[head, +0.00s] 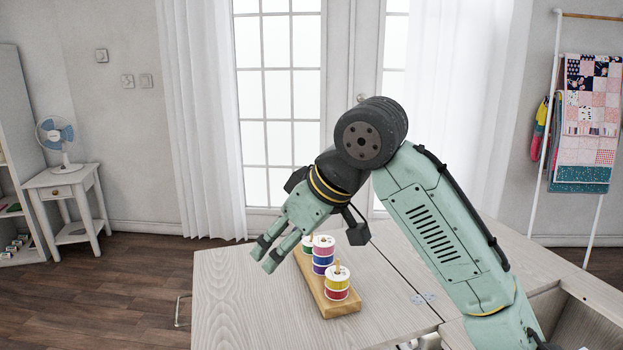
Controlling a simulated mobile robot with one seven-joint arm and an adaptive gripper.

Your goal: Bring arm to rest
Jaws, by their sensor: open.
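My gripper (264,255) is open, with its two fingers apart and nothing seen between them. It hangs above the pale wooden tabletop (225,300), its fingers pointing down and to the left. My arm reaches in from the lower right and bends at a dark joint above the table. Behind and to the right of the fingers, a wooden spool rack (343,309) stands on the tabletop. It bears stacked thread spools, among them a red and yellow stack (337,284) and a purple and blue stack (322,258).
An open compartment (575,325) lies at the lower right of the cabinet. A small side table (65,185) with a fan (56,138) stands at the left wall. A rack with a quilt (588,120) stands at the right. The tabletop left of the spools is clear.

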